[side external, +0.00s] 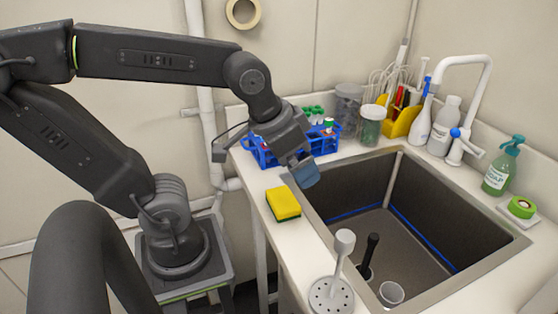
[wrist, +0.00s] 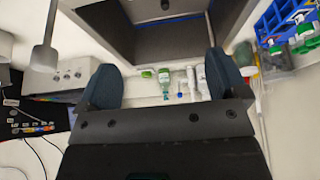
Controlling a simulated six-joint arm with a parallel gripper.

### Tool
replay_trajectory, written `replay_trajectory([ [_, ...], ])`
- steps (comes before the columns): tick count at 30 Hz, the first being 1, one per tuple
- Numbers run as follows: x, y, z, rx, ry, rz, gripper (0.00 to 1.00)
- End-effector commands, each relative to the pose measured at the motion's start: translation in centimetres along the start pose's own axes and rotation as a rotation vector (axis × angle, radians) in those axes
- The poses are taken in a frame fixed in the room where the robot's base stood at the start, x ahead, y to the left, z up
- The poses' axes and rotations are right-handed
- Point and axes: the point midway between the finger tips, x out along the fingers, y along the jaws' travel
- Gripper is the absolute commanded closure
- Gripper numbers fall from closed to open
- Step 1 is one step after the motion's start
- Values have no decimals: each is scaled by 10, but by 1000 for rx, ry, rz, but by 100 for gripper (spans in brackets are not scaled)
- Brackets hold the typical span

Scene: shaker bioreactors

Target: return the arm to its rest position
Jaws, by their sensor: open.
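My gripper (side external: 304,172) hangs over the near left edge of the sink, close to the blue tube rack, in the side view. In the wrist view my gripper (wrist: 166,85) shows its two dark blue fingers wide apart with nothing between them. My arm reaches from its base at the lower left, up and across to the right, with the wrist bent downward. The whole outline of the fingers is hard to make out in the side view.
The blue rack (side external: 262,152) holds tubes behind my gripper. A yellow sponge (side external: 284,203) lies on the counter below it. The sink (side external: 385,235) contains a cup (side external: 391,293) and a black-handled item (side external: 369,252). Bottles (side external: 440,128) line the back.

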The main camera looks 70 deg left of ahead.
Motion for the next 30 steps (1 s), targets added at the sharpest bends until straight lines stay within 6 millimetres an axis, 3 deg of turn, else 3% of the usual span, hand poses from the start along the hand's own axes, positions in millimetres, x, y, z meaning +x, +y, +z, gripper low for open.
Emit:
replay_trajectory([
  [3, -8, -4, 18, 0, 31, -7, 8],
  [7, -9, -5, 25, 2, 42, -9, 8],
  [30, -10, -5, 25, 2, 42, -9, 8],
])
